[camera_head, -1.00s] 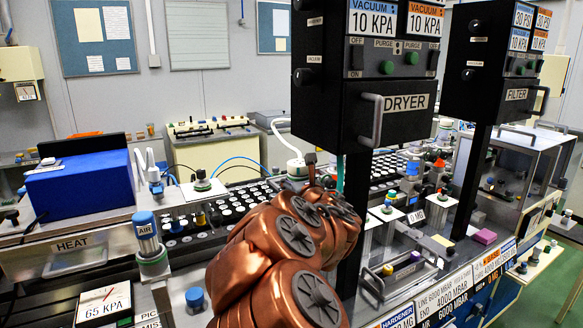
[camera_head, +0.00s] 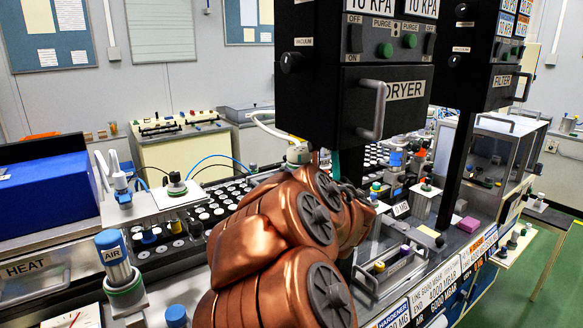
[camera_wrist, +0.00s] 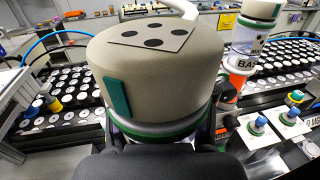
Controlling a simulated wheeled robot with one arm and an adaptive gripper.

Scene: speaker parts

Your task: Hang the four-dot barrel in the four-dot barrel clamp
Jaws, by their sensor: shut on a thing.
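The four-dot barrel (camera_wrist: 155,75) fills the middle of the wrist view. It has a broad beige cap with a pale plate bearing four black dots, a teal tab on its side, and a clear and green collar below. My gripper (camera_wrist: 160,135) is shut on the barrel around that lower collar; the cap hides much of the fingers. In the head view my copper arm covers the gripper. I cannot pick out the four-dot barrel clamp with certainty in either view.
A second barrel (camera_wrist: 250,45), marked BASE, stands to the right in the wrist view. Racks of white-capped vials (camera_wrist: 70,95) lie left and right. In the head view the black DRYER box (camera_head: 355,85) overhangs beside my arm. An AIR cylinder (camera_head: 116,260) stands at left.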

